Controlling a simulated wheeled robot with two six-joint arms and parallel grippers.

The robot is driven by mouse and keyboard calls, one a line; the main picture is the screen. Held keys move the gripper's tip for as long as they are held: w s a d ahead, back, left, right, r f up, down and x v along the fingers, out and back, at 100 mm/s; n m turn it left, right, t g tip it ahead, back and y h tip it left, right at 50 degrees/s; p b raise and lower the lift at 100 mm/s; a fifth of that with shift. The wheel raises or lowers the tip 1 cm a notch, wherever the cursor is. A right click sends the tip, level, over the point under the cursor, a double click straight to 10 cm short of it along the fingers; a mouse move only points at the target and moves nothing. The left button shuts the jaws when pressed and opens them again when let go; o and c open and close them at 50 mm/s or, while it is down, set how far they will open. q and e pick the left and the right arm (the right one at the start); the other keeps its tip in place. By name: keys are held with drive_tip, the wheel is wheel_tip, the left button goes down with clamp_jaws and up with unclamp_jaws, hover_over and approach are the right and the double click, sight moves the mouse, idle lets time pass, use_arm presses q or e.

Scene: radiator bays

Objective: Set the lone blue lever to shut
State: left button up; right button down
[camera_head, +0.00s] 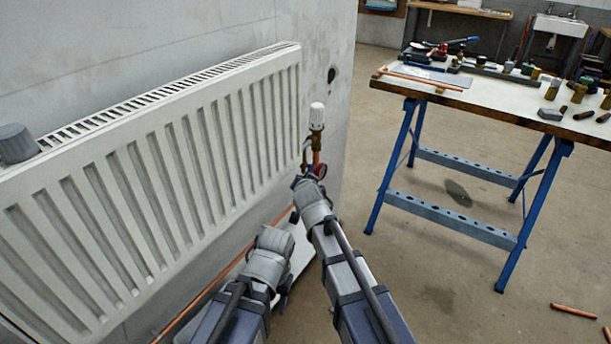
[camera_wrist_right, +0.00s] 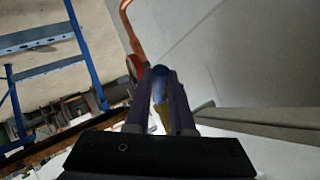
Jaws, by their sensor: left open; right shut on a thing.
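The blue lever (camera_wrist_right: 159,86) shows in the right wrist view between the two fingers of my right gripper (camera_wrist_right: 160,76), which is shut on it. The fingers hide much of the lever, so its angle is hard to tell. In the head view, my right arm reaches the pipework below the white-capped valve (camera_head: 317,115) at the radiator's right end; the lever cannot be made out there. My left gripper (camera_head: 284,296) is open and low beside the radiator, apart from the valve, partly hidden by its own wrist.
The radiator (camera_head: 190,165) hangs along the wall on the left. A red round part (camera_head: 320,171) sits close beside my right gripper. A copper pipe (camera_wrist_right: 131,28) rises nearby. A blue-legged workbench (camera_head: 480,100) with tools stands right. Copper pieces (camera_head: 573,311) lie on the floor.

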drive_tip(key=shift+r, duration=0.15)
idle(0.4)
drive_tip(key=c, duration=0.8)
unclamp_jaws()
drive_tip(key=p+v, duration=0.4)
drive_tip(key=v, duration=0.3)
drive_tip(key=shift+s+r, duration=0.25)
drive_tip(key=shift+s, duration=0.05)
